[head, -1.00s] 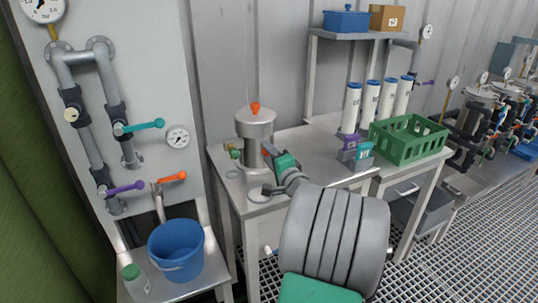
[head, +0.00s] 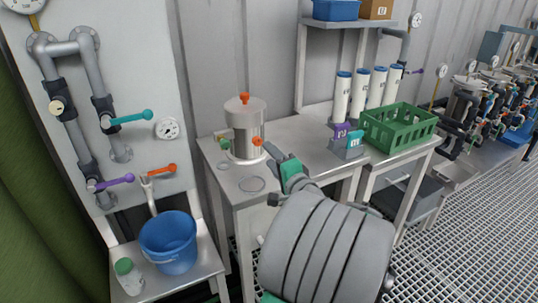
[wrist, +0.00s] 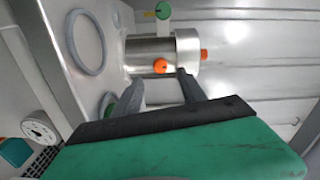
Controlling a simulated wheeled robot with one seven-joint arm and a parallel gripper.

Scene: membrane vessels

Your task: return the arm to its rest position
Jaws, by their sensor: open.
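My arm reaches from the lower middle of the head view toward the bench. My gripper (head: 271,152) is at its end, just right of the steel vessel (head: 243,132). In the wrist view my gripper (wrist: 160,88) shows two dark fingers spread apart with nothing held between them. The vessel (wrist: 152,52) lies sideways in that view, beyond the fingers, with an orange knob (wrist: 160,66) on its side. I cannot tell whether a fingertip touches it.
White cartridges (head: 360,93), a small purple and teal holder (head: 346,141) and a green crate (head: 400,128) stand to the right. A blue bucket (head: 168,241) and wall valves (head: 130,117) are at left.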

